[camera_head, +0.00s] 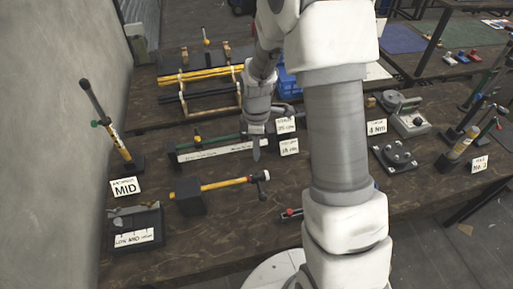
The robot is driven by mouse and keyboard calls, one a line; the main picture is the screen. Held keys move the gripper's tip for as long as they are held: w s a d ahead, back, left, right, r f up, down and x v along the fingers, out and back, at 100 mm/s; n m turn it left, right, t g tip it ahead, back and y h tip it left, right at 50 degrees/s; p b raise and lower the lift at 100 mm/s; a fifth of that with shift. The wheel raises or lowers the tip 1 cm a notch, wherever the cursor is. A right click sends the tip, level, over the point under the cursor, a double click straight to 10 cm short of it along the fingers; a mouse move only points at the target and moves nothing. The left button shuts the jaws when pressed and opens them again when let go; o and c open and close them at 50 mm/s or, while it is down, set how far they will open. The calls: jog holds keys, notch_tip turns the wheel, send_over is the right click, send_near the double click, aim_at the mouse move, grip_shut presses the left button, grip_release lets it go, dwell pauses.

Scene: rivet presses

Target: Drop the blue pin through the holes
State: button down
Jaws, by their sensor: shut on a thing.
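My gripper (257,151) points down at the middle of the bench, in front of the right end of a long bar stand (215,151). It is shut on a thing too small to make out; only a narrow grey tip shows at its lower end. I cannot tell whether this is the blue pin, and no blue pin shows clearly elsewhere. A small red and blue piece (291,212) lies on the bench, partly hidden by my arm. The holes cannot be made out.
A dark tray (133,226) and an upright tool marked MID (111,133) stand at the left. Racks and a blue crate (288,82) are behind.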

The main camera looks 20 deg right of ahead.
dwell(0.3)
jog(key=shift+f+b, duration=2.4)
jog(key=shift+f, duration=0.5)
jog(key=shift+f+b, duration=1.8)
jog(key=shift+f, duration=0.3)
jog(key=c, duration=0.6)
grip_release()
jog(key=shift+c, duration=0.2)
jog(key=shift+r, duration=0.1)
notch_tip(320, 180, up, 17)
jog(key=shift+r+p, duration=0.1)
jog(key=shift+p, duration=0.35)
jog(key=shift+r, duration=0.1)
